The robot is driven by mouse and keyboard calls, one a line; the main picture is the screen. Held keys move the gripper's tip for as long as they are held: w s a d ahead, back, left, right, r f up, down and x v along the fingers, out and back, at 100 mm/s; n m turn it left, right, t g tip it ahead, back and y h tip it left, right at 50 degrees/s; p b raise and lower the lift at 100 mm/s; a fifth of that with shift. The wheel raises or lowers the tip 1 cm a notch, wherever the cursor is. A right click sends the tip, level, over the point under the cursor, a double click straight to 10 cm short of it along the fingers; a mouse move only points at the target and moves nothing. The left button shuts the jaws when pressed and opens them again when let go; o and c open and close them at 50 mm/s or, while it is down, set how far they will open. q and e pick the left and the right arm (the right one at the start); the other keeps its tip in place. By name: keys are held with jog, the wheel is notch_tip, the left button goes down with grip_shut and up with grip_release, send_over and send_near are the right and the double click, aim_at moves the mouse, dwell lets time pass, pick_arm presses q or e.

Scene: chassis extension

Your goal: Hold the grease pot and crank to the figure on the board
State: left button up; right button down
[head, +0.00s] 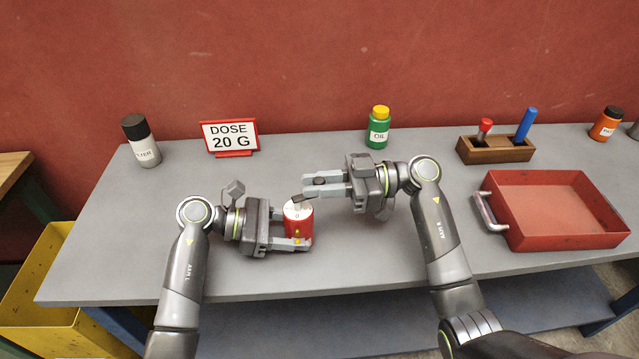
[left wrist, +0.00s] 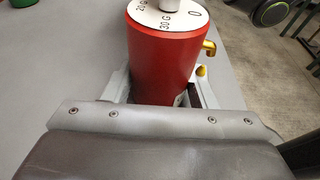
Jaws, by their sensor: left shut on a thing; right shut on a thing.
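The red grease pot (head: 297,224) stands upright near the table's front middle. My left gripper (head: 298,230) is shut around its body from the left. The pot also shows in the left wrist view (left wrist: 163,62), with a white dial (left wrist: 166,17) marked 0, 20 G and 30 G and a brass spout (left wrist: 208,47). My right gripper (head: 308,189) reaches over the pot from the right and is shut on the crank (head: 304,201) at its top. The fingers hide part of the crank, and its pointer reading cannot be told. The board (head: 230,137) reads DOSE 20 G.
A green oil bottle (head: 379,128) and a black-capped filter bottle (head: 141,141) stand at the back. A wooden holder (head: 495,150) and a red tray (head: 557,241) are to the right. A yellow bin (head: 45,275) is off the table's left end.

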jog(key=shift+w+a+f+n+g+h, duration=0.15)
jog(key=shift+w+n+g+h, duration=0.2)
jog(key=shift+n+g, duration=0.8)
jog(key=shift+w+a+r+n+g+h, duration=0.1)
jog(key=shift+w+a+n+g+h, duration=0.4)
jog(key=shift+g, duration=1.15)
jog(key=shift+w+d+f+n+g+h, duration=0.15)
jog(key=shift+n+g+h, duration=0.1)
jog(key=shift+n+g, duration=1)
jog(key=shift+s+r+g, duration=0.1)
jog(key=shift+g, duration=0.15)
jog(key=c, duration=1.4)
grip_release()
jog(key=shift+o, duration=0.3)
notch_tip(320, 180, up, 10)
